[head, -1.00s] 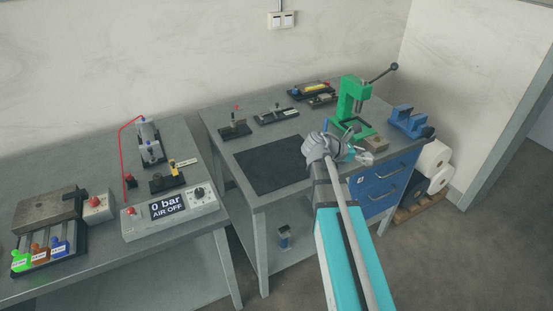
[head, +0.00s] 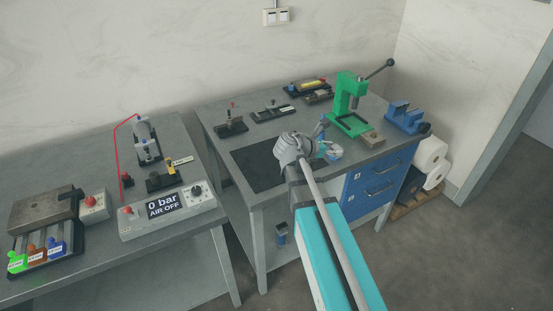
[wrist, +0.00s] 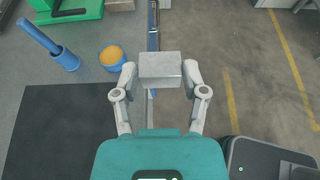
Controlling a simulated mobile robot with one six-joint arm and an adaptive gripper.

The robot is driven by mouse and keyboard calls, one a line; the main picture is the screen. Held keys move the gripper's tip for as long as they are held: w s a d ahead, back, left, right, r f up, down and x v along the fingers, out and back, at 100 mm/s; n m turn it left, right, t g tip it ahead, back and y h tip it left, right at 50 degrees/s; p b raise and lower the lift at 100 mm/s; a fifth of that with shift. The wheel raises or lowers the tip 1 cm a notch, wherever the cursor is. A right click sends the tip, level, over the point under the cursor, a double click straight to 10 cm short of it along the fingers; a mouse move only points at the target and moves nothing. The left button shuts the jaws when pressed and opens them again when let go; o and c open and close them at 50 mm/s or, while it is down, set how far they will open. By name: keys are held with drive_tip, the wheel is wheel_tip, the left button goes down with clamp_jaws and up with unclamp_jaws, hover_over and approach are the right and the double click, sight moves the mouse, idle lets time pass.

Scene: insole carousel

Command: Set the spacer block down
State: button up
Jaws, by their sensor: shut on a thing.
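The spacer block (wrist: 160,66) is a plain light grey block in the wrist view. My gripper (wrist: 160,74) is shut on it, one finger against each side. The block is level in the picture and appears over the bench's front edge, with bench on its left and floor on its right; its height above the bench is hard to tell. In the head view my gripper (head: 322,148) is over the front of the right bench, partly hidden by my wrist, and the block cannot be made out there.
A dark mat (wrist: 58,130) lies on the bench left of my gripper. A blue tin with an orange top (wrist: 112,58) and a blue upright tool (wrist: 62,56) stand beyond it. A green press (head: 347,104) and a blue vise (head: 405,118) stand farther back.

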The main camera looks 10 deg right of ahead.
drive_tip(key=w+a+n+t+y, duration=0.2)
drive_tip(key=a+n+t, duration=0.2)
drive_tip(key=a, duration=1)
drive_tip(key=shift+a+r+t, duration=0.15)
drive_tip(key=shift+a+t, duration=0.1)
drive_tip(key=shift+t, duration=0.05)
drive_tip(key=b, duration=0.9)
hover_over(275, 161)
drive_tip(key=f, duration=0.9)
drive_tip(key=shift+s, duration=0.2)
drive_tip(key=shift+f, duration=0.1)
drive_tip(key=shift+w+f+b, duration=0.45)
drive_tip(key=shift+f+b, duration=0.3)
drive_tip(key=shift+s+f+b, duration=0.1)
drive_tip(key=shift+f+b, duration=1.1)
